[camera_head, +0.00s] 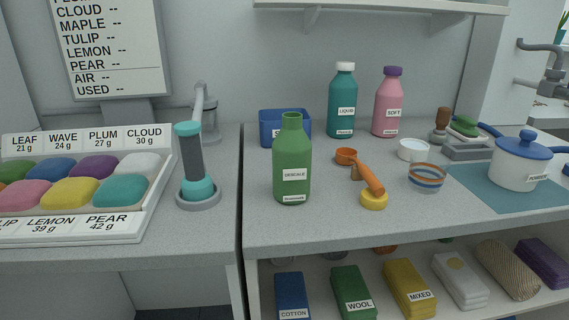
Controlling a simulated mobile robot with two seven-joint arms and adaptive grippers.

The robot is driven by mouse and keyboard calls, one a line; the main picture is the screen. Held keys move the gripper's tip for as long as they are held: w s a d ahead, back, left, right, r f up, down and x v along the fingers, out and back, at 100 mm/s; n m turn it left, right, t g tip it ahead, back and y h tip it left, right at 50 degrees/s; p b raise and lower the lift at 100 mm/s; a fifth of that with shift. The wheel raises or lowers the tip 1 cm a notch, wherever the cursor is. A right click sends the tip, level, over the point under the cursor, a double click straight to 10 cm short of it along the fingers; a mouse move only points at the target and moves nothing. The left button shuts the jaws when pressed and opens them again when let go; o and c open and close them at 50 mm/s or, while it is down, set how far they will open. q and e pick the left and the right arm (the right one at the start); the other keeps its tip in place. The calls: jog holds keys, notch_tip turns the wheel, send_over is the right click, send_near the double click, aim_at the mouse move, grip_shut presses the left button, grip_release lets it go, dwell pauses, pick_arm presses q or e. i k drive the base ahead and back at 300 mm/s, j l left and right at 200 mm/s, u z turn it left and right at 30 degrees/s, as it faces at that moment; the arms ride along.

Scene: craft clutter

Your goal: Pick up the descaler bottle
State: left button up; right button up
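The descaler bottle (291,157) is green with a short green neck and a white label reading "DESCALE". It stands upright on the grey counter (330,222), close to its left edge. Nothing touches it or covers it in this view. Neither of my grippers shows in the head view.
A blue bin (272,127) stands behind the bottle. The orange scoop (368,177) with a yellow end lies to its right. Teal (342,103) and pink (389,106) bottles stand at the back. A teal-and-grey tool (193,165) stands left, across a gap.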

aim_at(292, 147)
jog(key=j+z, duration=0.1)
jog(key=z, duration=0.15)
jog(key=i+j+z, duration=0.1)
jog(key=z, duration=0.15)
jog(key=j+z, duration=0.3)
jog(key=k+j+z, duration=0.1)
jog(key=z, duration=0.15)
jog(key=i+u, duration=0.15)
